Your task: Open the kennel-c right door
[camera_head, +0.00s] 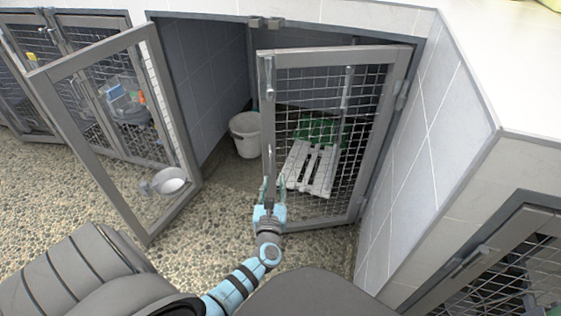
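The kennel's right door (376,130) is a grey-framed wire mesh door hinged on its right side. It stands ajar, its top edge swung out from the kennel frame. A vertical bar handle (269,85) runs along its free left edge. My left gripper (272,184) is at the lower part of that edge, its fingers apart on either side of the bar. Whether they touch it is hard to see. The left door (163,85) of the same kennel is swung wide open to the left. My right gripper is not in view.
Inside the kennel stand a white bucket (246,133) and a white slatted panel (309,168) with green behind it. A metal bowl (168,181) shows through the left door. Tiled wall (425,150) borders the right. Pebbled floor (210,225) is clear in front.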

